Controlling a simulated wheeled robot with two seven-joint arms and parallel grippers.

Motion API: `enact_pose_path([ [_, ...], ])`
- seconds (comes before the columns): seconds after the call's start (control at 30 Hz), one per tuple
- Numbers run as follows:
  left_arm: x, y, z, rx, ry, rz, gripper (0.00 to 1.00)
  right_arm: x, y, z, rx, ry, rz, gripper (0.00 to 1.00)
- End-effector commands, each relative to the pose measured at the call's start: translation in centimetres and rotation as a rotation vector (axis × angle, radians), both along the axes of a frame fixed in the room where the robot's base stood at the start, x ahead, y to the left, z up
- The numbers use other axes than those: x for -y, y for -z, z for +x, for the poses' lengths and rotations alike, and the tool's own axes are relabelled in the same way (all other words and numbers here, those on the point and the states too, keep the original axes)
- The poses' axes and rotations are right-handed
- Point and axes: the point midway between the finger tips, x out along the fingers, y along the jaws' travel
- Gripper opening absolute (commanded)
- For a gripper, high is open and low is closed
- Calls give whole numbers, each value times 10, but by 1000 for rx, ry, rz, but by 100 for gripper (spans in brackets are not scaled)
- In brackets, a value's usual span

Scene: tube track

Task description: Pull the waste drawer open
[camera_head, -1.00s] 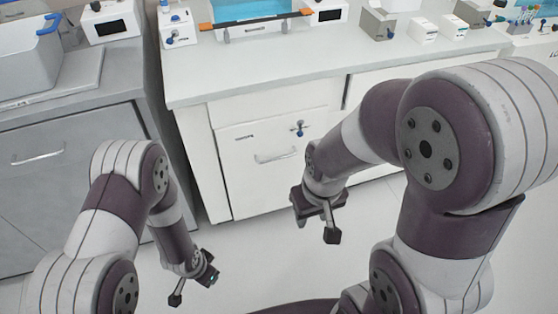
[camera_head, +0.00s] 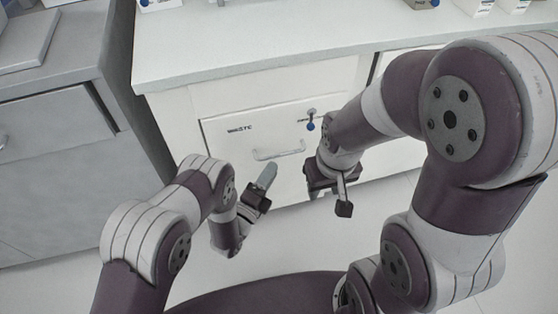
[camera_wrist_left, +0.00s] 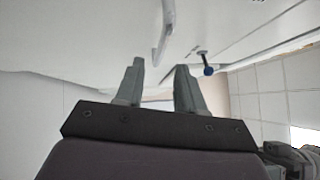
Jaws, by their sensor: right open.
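The waste drawer (camera_head: 225,155) is a white front in the counter, closed, with a dark label at its upper left. Its pale bar handle (camera_head: 278,153) is near the middle; it also shows in the left wrist view (camera_wrist_left: 164,32). My left gripper (camera_head: 267,174) is just in front of the drawer, below and left of the handle in the head view. In the wrist view its two fingers are apart with nothing between them, and the handle lies beyond the tips. My right gripper (camera_head: 338,196) is open and empty, right of the drawer handle.
A white countertop (camera_head: 260,45) runs above. A grey cabinet (camera_head: 60,140) stands at left. The floor in front is clear.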

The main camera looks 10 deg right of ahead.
Motion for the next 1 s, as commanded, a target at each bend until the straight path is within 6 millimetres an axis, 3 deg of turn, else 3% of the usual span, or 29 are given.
enact_pose_path([
  [0.1, 17, -1, 18, 2, 0, -2, 38, 0, 11, 0, 0, 0, 0, 43],
  [0.3, 34, -5, 35, -1, 1, 0, 38, 0, 16, 0, 0, 0, 0, 43],
  [0.63, 37, -7, 39, -2, 0, 1, 38, 0, 16, 0, 0, 0, 0, 43],
  [0.77, 37, -7, 39, -2, 0, 1, 0, 0, 16, 0, 0, 0, 0, 43],
  [1.0, 38, -7, 39, -3, 0, 0, 0, 0, 17, 0, 0, 0, 0, 43],
])
